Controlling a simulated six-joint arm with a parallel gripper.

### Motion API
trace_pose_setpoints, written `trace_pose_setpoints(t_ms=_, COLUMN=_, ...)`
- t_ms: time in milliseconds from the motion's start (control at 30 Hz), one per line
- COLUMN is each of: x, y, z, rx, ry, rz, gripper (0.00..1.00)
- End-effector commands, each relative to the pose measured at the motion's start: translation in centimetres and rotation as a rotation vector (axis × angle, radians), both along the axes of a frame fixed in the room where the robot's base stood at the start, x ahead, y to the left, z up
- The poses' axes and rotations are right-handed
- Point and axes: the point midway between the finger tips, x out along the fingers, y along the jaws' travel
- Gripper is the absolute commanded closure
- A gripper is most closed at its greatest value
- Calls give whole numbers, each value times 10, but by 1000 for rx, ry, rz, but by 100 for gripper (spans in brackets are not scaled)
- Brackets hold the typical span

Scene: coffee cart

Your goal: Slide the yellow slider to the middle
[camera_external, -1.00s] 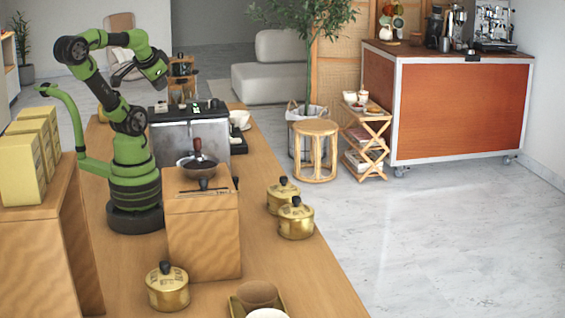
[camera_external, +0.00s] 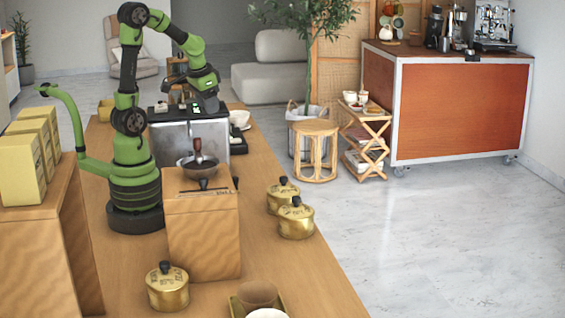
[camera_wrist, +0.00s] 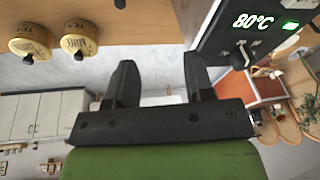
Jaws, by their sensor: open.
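The yellow slider cannot be made out in either view. The coffee machine (camera_external: 178,145) stands on the wooden counter behind the wooden grinder box. In the wrist view the machine (camera_wrist: 222,32) shows at the upper right, with a lit "80°C" display (camera_wrist: 256,19), a green light (camera_wrist: 290,26) and a small dark knob (camera_wrist: 240,54). My gripper (camera_external: 206,108) is over the top of the machine in the external view. In the wrist view my gripper (camera_wrist: 160,78) is open, with its two black fingers apart and nothing between them. Its right finger is just left of the machine's panel.
The grinder box (camera_external: 203,235) with its bowl stands in front of the machine. Gold pots (camera_external: 296,219) stand along the counter's right side and another gold pot (camera_external: 167,288) near the front. Yellow boxes (camera_external: 22,168) sit on a wooden stand at left.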

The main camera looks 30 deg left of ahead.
Motion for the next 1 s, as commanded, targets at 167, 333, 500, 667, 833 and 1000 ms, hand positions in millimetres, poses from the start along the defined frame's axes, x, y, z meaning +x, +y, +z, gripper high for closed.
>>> trace_pose_setpoints(t_ms=167, x=18, y=-41, z=-59, rx=0, ry=152, rz=-35, gripper=52)
trace_pose_setpoints(t_ms=333, x=19, y=-64, z=-103, rx=12, ry=242, rz=-48, gripper=52)
trace_pose_setpoints(t_ms=500, x=18, y=-73, z=-122, rx=18, ry=274, rz=-50, gripper=52)
trace_pose_setpoints(t_ms=667, x=18, y=-73, z=-138, rx=20, ry=278, rz=-49, gripper=52)
trace_pose_setpoints(t_ms=833, x=17, y=-72, z=-170, rx=21, ry=280, rz=-48, gripper=52)
trace_pose_setpoints(t_ms=1000, x=17, y=-72, z=-198, rx=21, ry=278, rz=-49, gripper=52)
